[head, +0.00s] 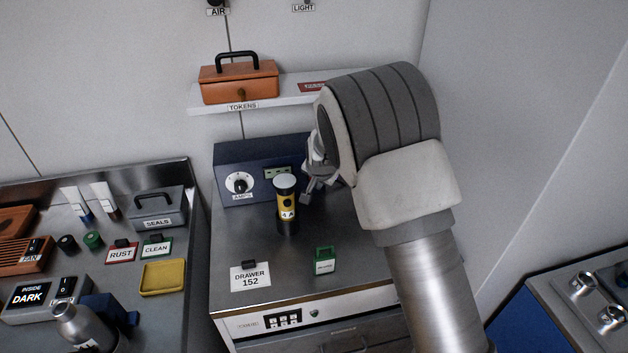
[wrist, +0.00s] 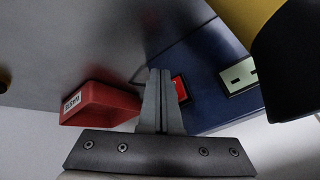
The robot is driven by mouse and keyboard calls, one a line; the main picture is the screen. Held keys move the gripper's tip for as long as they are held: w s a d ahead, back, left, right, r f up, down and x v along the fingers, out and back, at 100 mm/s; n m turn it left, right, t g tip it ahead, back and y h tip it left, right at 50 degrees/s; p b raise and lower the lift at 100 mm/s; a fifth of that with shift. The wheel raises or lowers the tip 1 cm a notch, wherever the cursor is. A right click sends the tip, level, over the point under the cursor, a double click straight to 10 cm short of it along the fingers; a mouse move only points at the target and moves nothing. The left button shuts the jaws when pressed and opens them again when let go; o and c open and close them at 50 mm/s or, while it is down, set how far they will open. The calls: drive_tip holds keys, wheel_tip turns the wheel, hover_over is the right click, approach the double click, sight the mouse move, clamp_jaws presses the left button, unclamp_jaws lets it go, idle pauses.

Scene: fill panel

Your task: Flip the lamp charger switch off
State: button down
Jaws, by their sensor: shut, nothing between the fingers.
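The lamp charger is a dark blue box (head: 262,160) with a dial marked AMPS (head: 239,184) and a small display (head: 278,172), at the back of the metal counter. Its blue face also shows in the wrist view (wrist: 205,55). A red switch (wrist: 181,88) sits on that face, close beside my fingers; I cannot tell whether they touch it, and my arm hides it in the head view. My gripper (wrist: 160,72) is shut and empty, in front of the charger's right part in the head view (head: 307,196). A yellow and black lamp (head: 286,203) stands upright just left of it.
The lamp's dark end (wrist: 290,60) is close on the other side. A green tag (head: 324,261) and a DRAWER 152 card (head: 250,277) are at the counter's front. A shelf (head: 215,106) hangs above.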

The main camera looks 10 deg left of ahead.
drive_tip(key=shift+s+d+r, duration=0.2)
drive_tip(key=shift+s+d, duration=0.15)
drive_tip(key=shift+s, duration=0.4)
drive_tip(key=shift+s+d+r, duration=0.15)
drive_tip(key=shift+s+d, duration=0.2)
drive_tip(key=shift+s, duration=0.35)
drive_tip(key=shift+s+d+r, duration=0.2)
drive_tip(key=shift+s+d, duration=0.15)
drive_tip(key=shift+s, duration=0.4)
drive_tip(key=s+d+r+n, duration=0.1)
drive_tip(key=s+d+r, duration=0.5)
drive_tip(key=d+r, duration=0.25)
drive_tip(key=s+d+r, duration=0.5)
drive_tip(key=d+r, duration=0.3)
drive_tip(key=r, duration=0.1)
drive_tip(key=s+d+r+n+h, duration=0.1)
drive_tip(key=s+d, duration=0.4)
drive_tip(key=s, duration=0.5)
drive_tip(key=s+d+r+n+h, duration=0.1)
drive_tip(key=s+d, duration=0.4)
drive_tip(key=s, duration=0.5)
drive_tip(key=shift+s+d+r+g, duration=0.2)
drive_tip(key=shift+r+g, duration=0.1)
drive_tip(key=shift+r, duration=0.4)
